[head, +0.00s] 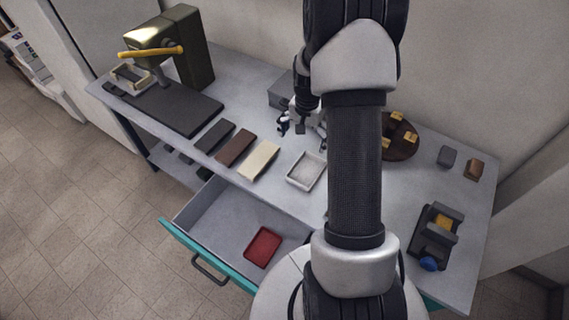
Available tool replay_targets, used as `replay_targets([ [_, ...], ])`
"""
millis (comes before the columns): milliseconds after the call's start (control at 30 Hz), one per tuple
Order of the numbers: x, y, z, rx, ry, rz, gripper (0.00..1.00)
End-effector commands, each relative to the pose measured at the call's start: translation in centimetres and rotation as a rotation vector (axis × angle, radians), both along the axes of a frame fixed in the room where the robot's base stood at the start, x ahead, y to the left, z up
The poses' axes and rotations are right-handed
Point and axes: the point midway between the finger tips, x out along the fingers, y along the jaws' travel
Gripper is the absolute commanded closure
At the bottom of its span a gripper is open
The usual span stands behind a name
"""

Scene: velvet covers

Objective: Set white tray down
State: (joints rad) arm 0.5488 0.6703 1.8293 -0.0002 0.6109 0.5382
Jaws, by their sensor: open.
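The white tray (291,182) is a small shallow square tray lying flat on the grey table (226,190), just left of my forearm. It looks empty. My gripper (302,134) is open just behind the tray in the picture, and no tray is between its fingers. Part of the gripper and wrist is hidden behind my own arm. From this view I cannot tell how high the gripper is above the table.
Cream (259,159), brown (235,147) and dark (215,136) slabs lie left of the tray. An open drawer (205,228) below holds a red tray (263,247). A press (180,50) stands back left. A round brown board with yellow blocks (401,150) and a dark fixture (436,232) are right.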

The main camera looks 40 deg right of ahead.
Motion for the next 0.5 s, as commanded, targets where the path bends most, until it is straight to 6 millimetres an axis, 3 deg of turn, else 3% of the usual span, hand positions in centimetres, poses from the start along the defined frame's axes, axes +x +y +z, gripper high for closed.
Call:
replay_targets([
  [33,0.4,1.5,3.1,-0.016,-0.026,0.057,0.0],
  [200,-0.8,7.9,12.2,-0.058,-0.09,0.277,0.0],
  [367,-4.3,13.8,18.8,-0.098,-0.151,0.487,0.0],
  [500,-8.7,18.3,22.8,-0.136,-0.207,0.669,0.0],
])
